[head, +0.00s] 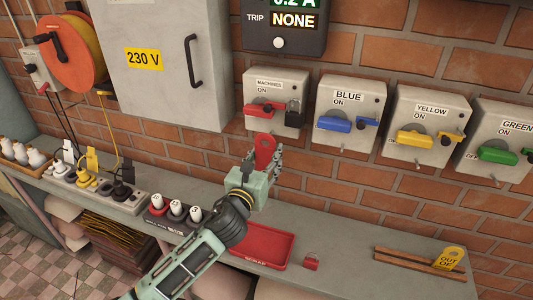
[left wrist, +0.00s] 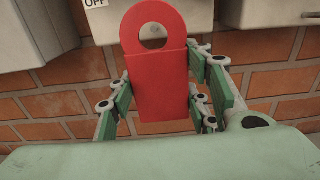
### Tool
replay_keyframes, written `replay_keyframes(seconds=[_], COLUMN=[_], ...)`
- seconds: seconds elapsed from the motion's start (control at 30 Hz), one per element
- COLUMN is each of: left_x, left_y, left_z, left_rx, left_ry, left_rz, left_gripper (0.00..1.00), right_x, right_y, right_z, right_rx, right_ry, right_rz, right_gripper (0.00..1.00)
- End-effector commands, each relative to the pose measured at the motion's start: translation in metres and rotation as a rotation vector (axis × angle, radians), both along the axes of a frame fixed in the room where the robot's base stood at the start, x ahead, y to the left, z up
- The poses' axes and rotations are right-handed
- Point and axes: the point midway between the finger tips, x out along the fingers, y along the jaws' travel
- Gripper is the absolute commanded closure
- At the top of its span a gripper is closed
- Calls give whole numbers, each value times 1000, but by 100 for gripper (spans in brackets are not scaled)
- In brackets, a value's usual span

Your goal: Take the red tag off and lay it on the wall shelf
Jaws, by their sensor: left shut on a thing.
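The red tag (head: 264,150) is a flat plate with a round hole at its top. My left gripper (head: 266,168) is shut on it and holds it upright just below the MACHINES switch box (head: 270,88). In the left wrist view the tag (left wrist: 160,85) stands between the fingers (left wrist: 160,90), with its holed end up, in front of the brick wall. The tag looks clear of the switch. The wall shelf (head: 345,238) runs along the wall below the gripper. My right gripper is not in view.
A black padlock (head: 293,113) hangs at the MACHINES switch. On the shelf are a red tray (head: 287,256), a small red padlock (head: 311,263), a wooden rack (head: 400,260) with a yellow tag (head: 450,257), and plugs at left.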

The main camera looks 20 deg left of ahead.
Motion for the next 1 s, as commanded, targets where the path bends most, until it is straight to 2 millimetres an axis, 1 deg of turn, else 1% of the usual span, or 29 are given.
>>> replay_keyframes(seconds=[0.5,0.87,0.93,1.0], left_x=[-20,-21,-26,-38], left_y=[1,1,0,-3], left_z=[2,2,-2,-9], left_rx=[1,1,1,2], left_ry=[-1,-1,1,4], left_rz=[0,0,-1,-3], left_gripper=[80,80,80,80], right_x=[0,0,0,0], right_y=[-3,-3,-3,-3], right_z=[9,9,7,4], right_rx=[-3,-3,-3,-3], right_ry=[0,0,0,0], right_rz=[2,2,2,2], right_gripper=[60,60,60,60])
